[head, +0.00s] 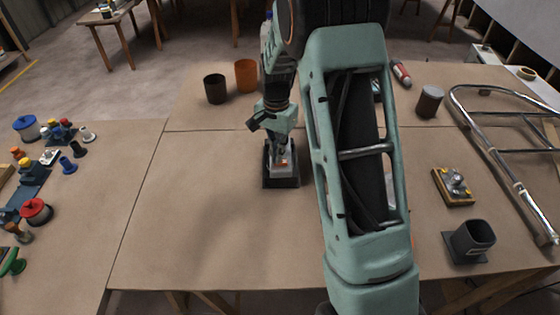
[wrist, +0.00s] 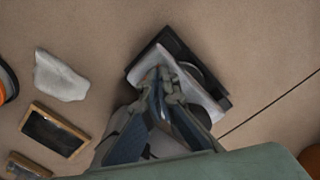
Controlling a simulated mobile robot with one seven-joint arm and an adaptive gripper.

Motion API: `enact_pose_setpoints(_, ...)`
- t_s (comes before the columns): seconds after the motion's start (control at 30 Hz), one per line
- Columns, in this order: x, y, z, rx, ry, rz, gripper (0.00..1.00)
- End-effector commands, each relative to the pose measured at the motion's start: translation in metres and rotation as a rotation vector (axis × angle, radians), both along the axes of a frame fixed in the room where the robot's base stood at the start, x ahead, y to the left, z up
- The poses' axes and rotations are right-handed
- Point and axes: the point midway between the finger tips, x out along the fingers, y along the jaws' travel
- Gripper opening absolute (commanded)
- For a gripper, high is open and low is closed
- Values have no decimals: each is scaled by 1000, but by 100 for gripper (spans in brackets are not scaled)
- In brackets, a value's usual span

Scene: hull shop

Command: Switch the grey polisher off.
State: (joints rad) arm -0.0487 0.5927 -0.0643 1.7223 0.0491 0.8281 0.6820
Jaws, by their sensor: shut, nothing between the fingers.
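A grey polisher (head: 294,162) with a light body on a black rectangular base (head: 281,183) sits on the brown worktop, left of my arm. In the wrist view the polisher (wrist: 204,98) lies just beyond the fingertips, its dark base turned at an angle. My gripper (head: 281,148) points down at the top of the polisher; in the wrist view its blue-grey fingers (wrist: 160,78) come together over the light body. The fingers are shut with nothing between them. A small orange-red spot shows by the fingertips. Whether they touch the polisher, and how its switch is set, I cannot tell.
A black cup (head: 215,89) and an orange cup (head: 246,75) stand behind. To the right are a brass-based fitting (head: 454,186), a dark grey holder (head: 472,241) and a bent metal rail (head: 480,125). Worktop left of the polisher is clear.

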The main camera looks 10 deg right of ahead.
Motion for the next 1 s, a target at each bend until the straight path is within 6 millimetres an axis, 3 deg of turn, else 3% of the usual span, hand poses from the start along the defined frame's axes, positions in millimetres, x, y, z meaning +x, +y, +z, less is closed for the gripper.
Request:
enact_pose_setpoints(0.43,0,0,-2,0,1,0,0)
enact_pose_setpoints(1.0,0,0,45,0,0,0,0)
